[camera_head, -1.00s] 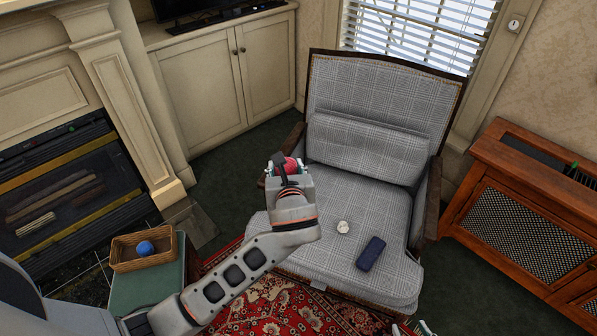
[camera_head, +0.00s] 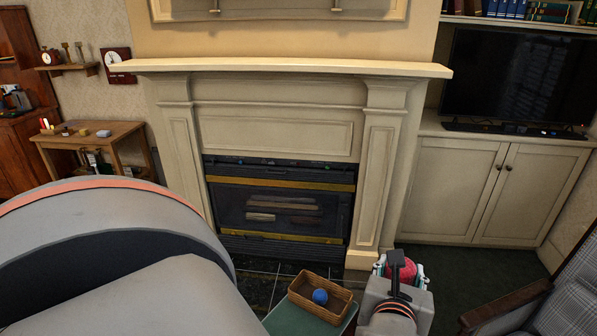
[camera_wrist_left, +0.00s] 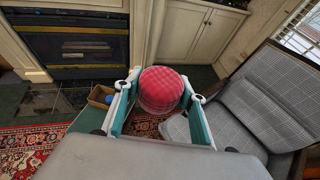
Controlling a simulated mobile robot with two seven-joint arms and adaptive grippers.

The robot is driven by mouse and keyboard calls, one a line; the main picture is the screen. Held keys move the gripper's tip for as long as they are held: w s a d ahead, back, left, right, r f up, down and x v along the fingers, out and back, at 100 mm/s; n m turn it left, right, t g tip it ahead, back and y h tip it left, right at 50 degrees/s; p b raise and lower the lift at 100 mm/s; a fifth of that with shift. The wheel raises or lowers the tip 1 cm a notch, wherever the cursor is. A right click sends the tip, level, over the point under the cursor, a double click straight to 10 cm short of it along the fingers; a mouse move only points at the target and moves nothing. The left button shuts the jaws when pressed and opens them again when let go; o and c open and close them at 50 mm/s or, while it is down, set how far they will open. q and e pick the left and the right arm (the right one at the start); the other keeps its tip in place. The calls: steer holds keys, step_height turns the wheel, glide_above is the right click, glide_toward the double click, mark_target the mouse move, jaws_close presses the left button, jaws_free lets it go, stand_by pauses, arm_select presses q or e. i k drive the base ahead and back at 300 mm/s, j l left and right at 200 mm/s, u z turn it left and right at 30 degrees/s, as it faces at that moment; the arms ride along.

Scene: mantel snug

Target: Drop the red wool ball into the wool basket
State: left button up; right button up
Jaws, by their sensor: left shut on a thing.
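The red wool ball (camera_head: 404,271) is held between the fingers of my left gripper (camera_head: 401,268). In the left wrist view the ball (camera_wrist_left: 161,87) sits between the two teal-padded fingers (camera_wrist_left: 160,105), raised above the floor. The wool basket (camera_head: 313,307) is a brown wicker tray on a green-topped stand, left of my left gripper in the head view. A blue ball (camera_head: 320,296) lies inside it. The basket (camera_wrist_left: 97,97) also shows in the left wrist view, partly hidden behind a finger. My right gripper is not in view.
The green stand (camera_head: 290,322) carries the basket. A fireplace (camera_head: 280,205) with a pale mantel stands behind it. A plaid armchair (camera_head: 560,315) is at the lower right. Carpet between the cabinet and chair is clear.

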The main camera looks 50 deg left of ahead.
mark_target(304, 292)
steer(key=j+u, duration=0.15)
steer(key=u, duration=0.25)
steer(key=i+j+u, duration=0.1)
steer(key=u, duration=0.25)
steer(key=i+j+u, duration=0.1)
steer(key=u, duration=0.3)
steer(key=k+l+u, duration=0.1)
steer(key=l+u, duration=0.25)
steer(key=i+j+z, duration=0.1)
steer(key=z, duration=0.15)
steer(key=i+j+z, duration=0.25)
steer(key=k+l, duration=0.1)
